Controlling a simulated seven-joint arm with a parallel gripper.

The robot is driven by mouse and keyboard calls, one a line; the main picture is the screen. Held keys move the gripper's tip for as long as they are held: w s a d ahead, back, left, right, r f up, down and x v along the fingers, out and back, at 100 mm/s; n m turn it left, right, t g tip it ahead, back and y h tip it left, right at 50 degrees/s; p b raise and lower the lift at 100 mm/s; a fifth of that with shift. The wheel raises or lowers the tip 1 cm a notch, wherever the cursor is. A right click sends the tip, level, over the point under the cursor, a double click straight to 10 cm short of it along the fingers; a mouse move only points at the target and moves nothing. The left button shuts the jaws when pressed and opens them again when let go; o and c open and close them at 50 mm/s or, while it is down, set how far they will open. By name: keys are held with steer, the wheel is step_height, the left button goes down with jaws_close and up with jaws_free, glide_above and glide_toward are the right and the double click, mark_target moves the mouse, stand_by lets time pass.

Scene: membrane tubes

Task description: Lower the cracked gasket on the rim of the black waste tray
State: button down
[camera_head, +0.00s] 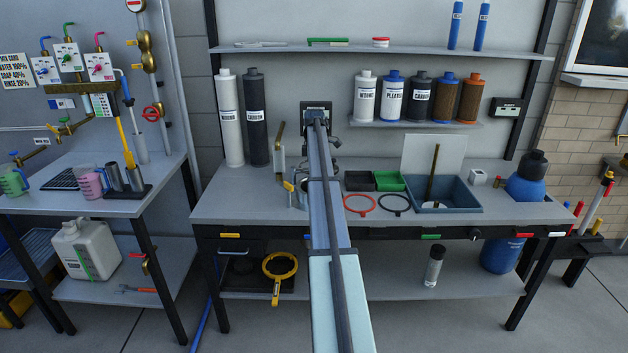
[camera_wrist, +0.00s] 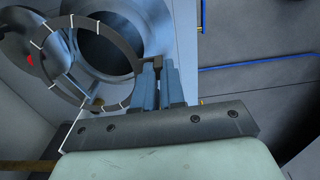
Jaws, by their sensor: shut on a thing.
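In the wrist view, my gripper (camera_wrist: 166,68) is shut on the small dark tab at the edge of the gasket (camera_wrist: 122,38). The gasket is a dark grey ring with several white marks across its band, and it sticks out to the left of the fingers. No support shows under it there. In the head view my arm hides the fingers, and I cannot make out the held gasket. The small black tray (camera_head: 358,181) stands on the bench, just right of my arm and beside a green tray (camera_head: 388,181). The gap between gasket and tray cannot be judged.
A red ring (camera_head: 361,210) and a black ring (camera_head: 395,203) lie on the bench in front of the trays. A blue-grey bin (camera_head: 465,207) stands to their right. Several filter cartridges (camera_head: 392,98) stand on the shelf above. The left part of the bench (camera_head: 240,208) is mostly clear.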

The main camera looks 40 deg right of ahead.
steer(key=s+d+f, duration=0.2)
steer(key=s+d, duration=0.1)
steer(key=d, duration=0.7)
steer(key=s+d+f, duration=0.3)
steer(key=s+d, duration=0.1)
steer(key=d, duration=0.7)
steer(key=shift+f, duration=0.15)
steer(key=shift+f, duration=0.1)
steer(key=shift+f, duration=0.85)
steer(key=shift+f, duration=1.4)
stand_by(1.9)
steer(key=c, duration=1.1)
jaws_free()
steer(key=shift+c, duration=0.2)
